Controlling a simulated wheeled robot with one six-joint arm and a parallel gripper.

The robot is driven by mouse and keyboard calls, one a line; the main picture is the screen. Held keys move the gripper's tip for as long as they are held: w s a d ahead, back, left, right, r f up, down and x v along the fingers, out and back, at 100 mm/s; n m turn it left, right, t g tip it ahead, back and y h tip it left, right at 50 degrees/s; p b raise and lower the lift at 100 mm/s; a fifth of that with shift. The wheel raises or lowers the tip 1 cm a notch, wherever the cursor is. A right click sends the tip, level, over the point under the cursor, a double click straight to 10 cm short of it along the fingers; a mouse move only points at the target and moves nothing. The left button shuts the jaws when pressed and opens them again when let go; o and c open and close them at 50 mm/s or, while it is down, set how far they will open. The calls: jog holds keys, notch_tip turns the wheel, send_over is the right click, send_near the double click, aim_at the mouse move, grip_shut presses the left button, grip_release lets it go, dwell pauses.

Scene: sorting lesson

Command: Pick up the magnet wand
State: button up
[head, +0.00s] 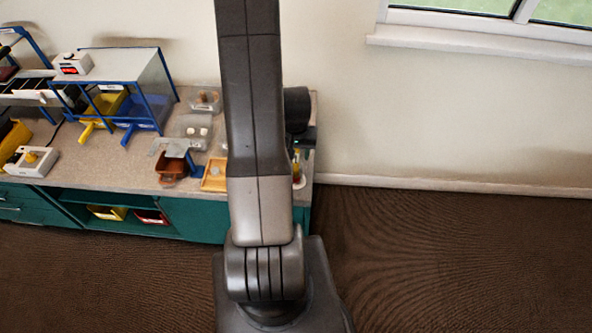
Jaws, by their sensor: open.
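I cannot make out the magnet wand for certain in the head view. Small things stand on the bench (110,170), and my upright arm hides part of its right end. A small yellow and red item (296,168) on a pale base shows just right of my arm, too small to identify. My gripper (304,138) is mostly hidden behind my arm, over the bench's right end. Only a dark part of it shows, near that small item. It is open; its fingertips and anything between them are not clear.
A blue-framed rack (125,68) holds yellow (103,108) and blue (142,112) bins. Clear tubs (192,130), a brown bin (171,168) and a wooden tray (215,175) stand left of my arm. Bare floor (450,260) lies to the right, below the window wall.

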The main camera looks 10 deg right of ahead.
jog(key=shift+f, duration=0.35)
grip_shut()
jog(key=shift+r, duration=0.15)
